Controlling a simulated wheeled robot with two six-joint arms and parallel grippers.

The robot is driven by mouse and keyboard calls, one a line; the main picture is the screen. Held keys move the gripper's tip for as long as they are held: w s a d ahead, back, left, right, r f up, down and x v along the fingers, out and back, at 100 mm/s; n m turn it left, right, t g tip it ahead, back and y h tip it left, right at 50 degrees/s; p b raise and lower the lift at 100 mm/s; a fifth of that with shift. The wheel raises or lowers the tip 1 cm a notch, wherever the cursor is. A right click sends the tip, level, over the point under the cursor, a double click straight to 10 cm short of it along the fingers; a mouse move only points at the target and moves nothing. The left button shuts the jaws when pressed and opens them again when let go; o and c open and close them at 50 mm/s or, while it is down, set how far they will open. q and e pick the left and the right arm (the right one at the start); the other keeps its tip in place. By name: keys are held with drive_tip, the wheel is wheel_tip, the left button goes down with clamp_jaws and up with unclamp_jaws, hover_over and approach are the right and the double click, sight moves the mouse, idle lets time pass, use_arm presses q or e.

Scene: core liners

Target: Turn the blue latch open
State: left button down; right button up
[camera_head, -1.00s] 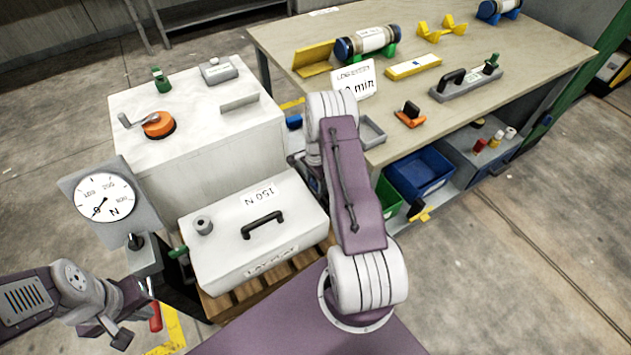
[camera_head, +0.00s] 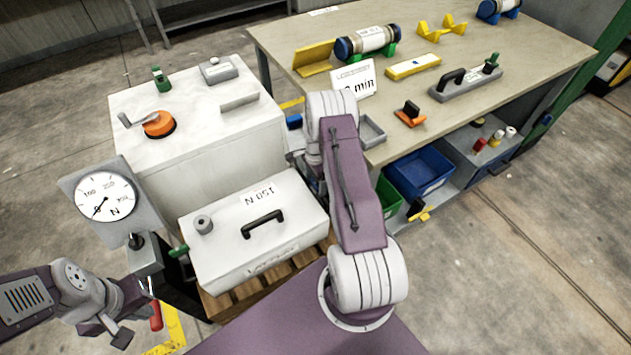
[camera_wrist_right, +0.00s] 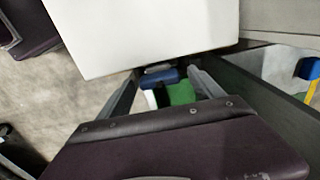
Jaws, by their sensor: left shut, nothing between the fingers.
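The blue latch (camera_head: 294,121) shows small beside the right side of the white cabinet in the head view. In the right wrist view a blue piece (camera_wrist_right: 160,77), apparently the latch, lies below the white block, near the far ends of my fingers. My right gripper (camera_wrist_right: 158,84) has its fingers spread apart, with the blue piece between or just beyond their tips; contact cannot be told. In the head view the right gripper (camera_head: 298,155) is mostly hidden by my arm. My left gripper (camera_head: 149,287) is shut and empty at lower left, near a red handle (camera_head: 156,316).
The white cabinet (camera_head: 215,150) carries an orange knob (camera_head: 159,124). A white weight box (camera_head: 255,240) sits on a pallet, with a dial gauge (camera_head: 104,196) to its left. The workbench (camera_head: 460,110) stands right of the arm, with a blue bin (camera_head: 420,173) below.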

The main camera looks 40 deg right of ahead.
sight(315, 182)
wheel_tip(315, 182, up, 9)
drive_tip(key=shift+r+p, duration=0.1)
drive_tip(key=shift+p, duration=0.6)
